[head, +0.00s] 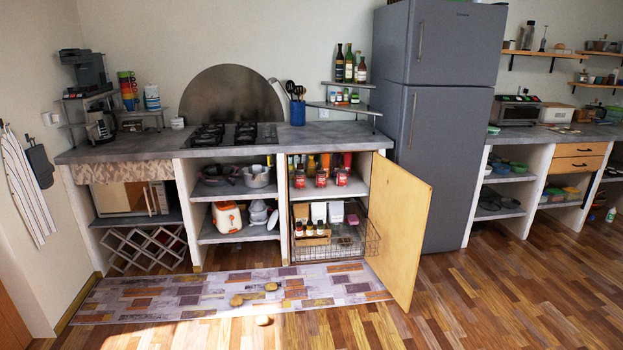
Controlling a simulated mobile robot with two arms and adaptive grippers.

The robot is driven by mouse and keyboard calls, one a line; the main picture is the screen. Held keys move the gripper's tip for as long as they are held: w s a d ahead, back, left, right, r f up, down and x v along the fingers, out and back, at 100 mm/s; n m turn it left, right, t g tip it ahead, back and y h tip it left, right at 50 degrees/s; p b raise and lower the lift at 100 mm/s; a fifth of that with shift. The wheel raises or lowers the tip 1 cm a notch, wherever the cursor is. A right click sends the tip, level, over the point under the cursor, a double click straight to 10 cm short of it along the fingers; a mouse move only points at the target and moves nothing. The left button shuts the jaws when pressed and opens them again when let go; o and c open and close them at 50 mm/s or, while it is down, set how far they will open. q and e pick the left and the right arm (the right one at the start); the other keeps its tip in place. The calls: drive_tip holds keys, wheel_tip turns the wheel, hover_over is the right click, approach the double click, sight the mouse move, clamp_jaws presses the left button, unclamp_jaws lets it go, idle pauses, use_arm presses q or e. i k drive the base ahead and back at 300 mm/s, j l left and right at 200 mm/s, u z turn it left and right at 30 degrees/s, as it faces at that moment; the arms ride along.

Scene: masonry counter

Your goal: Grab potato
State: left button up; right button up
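Neither of my grippers shows in this view.
An open wooden cabinet door (399,230) sticks out over the floor right of the mat. A wire basket (372,243) sits low in the open cabinet. The grey fridge (443,120) stands behind the door. The wooden floor (480,300) at front right is clear.

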sight(270, 287)
drive_tip(key=i, duration=2.15)
drive_tip(key=i+u, duration=0.15)
drive_tip(key=i, duration=0.3)
drive_tip(key=i+l+u, duration=0.15)
drive_tip(key=i, duration=0.25)
drive_tip(key=i+l+u, duration=0.1)
drive_tip(key=i, duration=0.35)
